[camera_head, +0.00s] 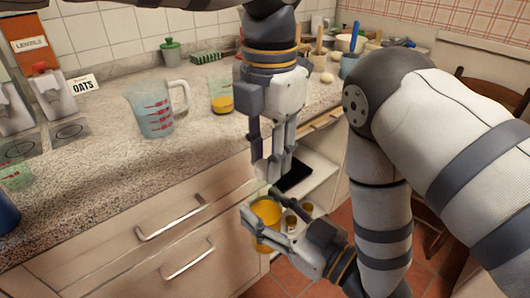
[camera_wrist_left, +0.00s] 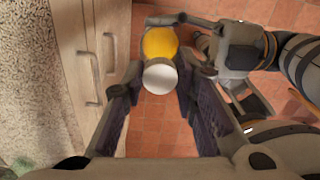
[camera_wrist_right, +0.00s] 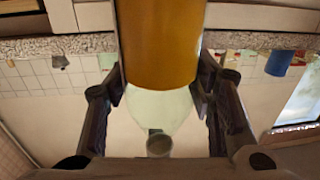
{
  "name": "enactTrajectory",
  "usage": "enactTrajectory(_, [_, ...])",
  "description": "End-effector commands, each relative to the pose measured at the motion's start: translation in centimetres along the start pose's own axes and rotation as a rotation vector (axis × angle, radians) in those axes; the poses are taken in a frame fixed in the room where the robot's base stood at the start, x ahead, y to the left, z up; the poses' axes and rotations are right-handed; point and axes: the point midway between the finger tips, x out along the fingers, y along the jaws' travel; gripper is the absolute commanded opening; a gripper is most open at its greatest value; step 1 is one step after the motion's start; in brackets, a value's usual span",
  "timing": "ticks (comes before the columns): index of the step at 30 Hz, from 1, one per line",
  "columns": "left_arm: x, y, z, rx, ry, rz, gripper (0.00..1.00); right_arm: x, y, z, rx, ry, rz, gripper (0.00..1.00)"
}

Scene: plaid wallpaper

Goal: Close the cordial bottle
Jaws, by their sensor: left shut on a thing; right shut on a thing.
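The cordial bottle (camera_head: 266,213), holding orange-yellow liquid, is in front of the counter. My right gripper (camera_head: 262,222) is shut around its body. The right wrist view shows the liquid (camera_wrist_right: 158,45) and a clear tapering shoulder, with a small grey round piece (camera_wrist_right: 158,146) beyond it. My left gripper (camera_head: 268,178) points down just above the bottle. In the left wrist view its fingers are on either side of a white round cap (camera_wrist_left: 160,77), which overlaps the yellow bottle (camera_wrist_left: 160,43). I cannot tell whether cap and neck touch.
A measuring jug (camera_head: 157,112) and a small glass with yellow contents (camera_head: 221,98) stand on the speckled counter (camera_head: 110,165). Below the arms is an open drawer (camera_head: 318,170) with a black flat item (camera_head: 296,176). A chair (camera_head: 488,98) stands at the right. Red floor tiles show below.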

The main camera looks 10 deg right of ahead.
Motion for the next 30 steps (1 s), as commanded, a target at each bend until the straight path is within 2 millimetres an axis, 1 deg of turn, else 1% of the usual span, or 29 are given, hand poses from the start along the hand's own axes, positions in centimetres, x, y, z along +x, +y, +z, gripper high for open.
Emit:
enactTrajectory(1, [0.0, 0.0, 0.0, 0.069, -0.001, -0.002, 0.18, 0.0, 0.0, -0.1, -0.001, 0.002, 0.0, 0.0])
enactTrajectory(4, [0.0, -0.1, 0.0, 0.148, -0.002, 0.0, 0.18, 0.0, 0.0, -0.1, -0.001, 0.002, 0.0, 0.0])
enactTrajectory(12, [-0.1, 0.0, 0.0, 0.157, -0.002, 0.002, 0.18, 0.0, 0.0, -0.1, -0.001, 0.002, 0.0, 0.0])
enactTrajectory(13, [-0.1, 0.0, 0.0, 0.157, -0.002, 0.002, 0.33, 0.0, 0.0, -0.1, -0.001, 0.002, 0.0, 0.0])
enactTrajectory(15, [-0.1, 0.0, 0.0, 0.156, -0.002, 0.002, 0.46, 0.0, 0.0, -0.1, -0.001, 0.002, 0.0, 0.0])
enactTrajectory(24, [-0.3, -0.1, 0.0, 0.155, -0.002, 0.001, 0.46, 0.0, 0.0, -0.1, -0.001, 0.003, 0.0, 0.0])
enactTrajectory(26, [-0.9, -0.1, 0.0, 0.155, -0.003, 0.001, 0.46, 0.0, 0.0, -0.1, -0.001, 0.003, 0.0, 0.0])
enactTrajectory(30, [-3.1, -0.1, 0.1, 0.154, -0.004, 0.0, 0.46, 0.0, 0.0, -0.1, -0.001, 0.003, 0.0, 0.0])
